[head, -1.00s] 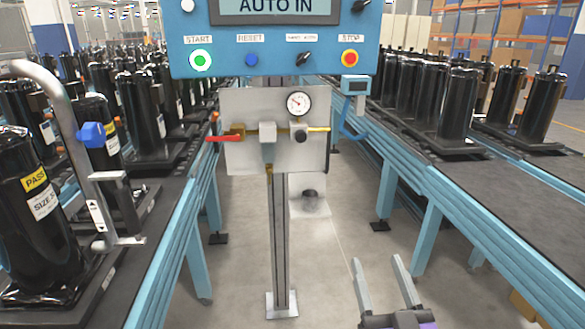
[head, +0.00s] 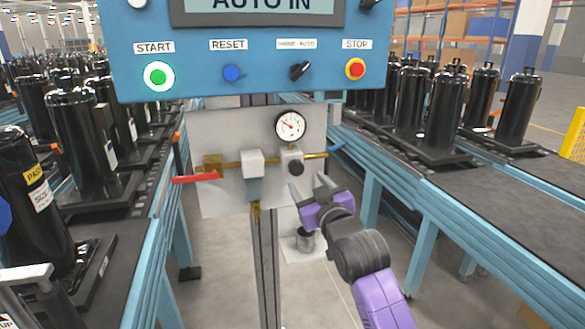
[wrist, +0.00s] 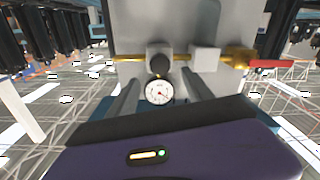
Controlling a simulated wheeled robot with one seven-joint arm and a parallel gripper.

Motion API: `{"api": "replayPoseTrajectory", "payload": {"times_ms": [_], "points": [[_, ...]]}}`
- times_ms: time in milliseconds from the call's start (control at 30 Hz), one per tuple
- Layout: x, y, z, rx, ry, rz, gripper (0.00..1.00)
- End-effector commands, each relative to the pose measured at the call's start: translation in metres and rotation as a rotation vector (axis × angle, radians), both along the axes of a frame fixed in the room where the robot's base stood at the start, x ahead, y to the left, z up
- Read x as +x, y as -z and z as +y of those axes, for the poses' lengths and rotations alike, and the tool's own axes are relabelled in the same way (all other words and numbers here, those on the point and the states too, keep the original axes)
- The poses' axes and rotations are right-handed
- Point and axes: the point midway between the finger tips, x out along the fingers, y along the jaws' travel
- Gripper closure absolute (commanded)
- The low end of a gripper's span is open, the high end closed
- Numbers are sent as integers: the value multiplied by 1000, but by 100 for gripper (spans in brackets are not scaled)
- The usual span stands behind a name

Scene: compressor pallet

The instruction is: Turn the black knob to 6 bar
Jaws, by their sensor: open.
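The black knob (head: 296,168) sits on a small grey regulator block on the panel, just below the white pressure gauge (head: 290,125). The gauge's needle points to the upper left in the head view; its numbers are too small to read. My gripper (head: 308,183) is open and empty, its fingers raised just below and in front of the knob. In the wrist view, which appears upside down, the knob (wrist: 160,65) and the gauge (wrist: 159,92) lie between the two fingers (wrist: 160,77). Contact with the knob cannot be made out.
A brass line with a red lever (head: 194,179) and a grey filter block (head: 252,163) lies left of the knob. The blue control box (head: 200,85) overhangs above. Conveyors with black cylinders (head: 75,135) flank both sides.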

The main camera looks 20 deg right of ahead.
Motion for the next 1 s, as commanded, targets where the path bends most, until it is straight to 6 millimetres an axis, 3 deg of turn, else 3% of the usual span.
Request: {"api": "replayPoseTrajectory", "payload": {"times_ms": [167, 600, 1000], "points": [[12, 1, 0, -5, 1, 7, 41], [68, 0, 2, -4, 1, 5, 41], [77, 1, 2, -3, 1, 4, 41]]}}
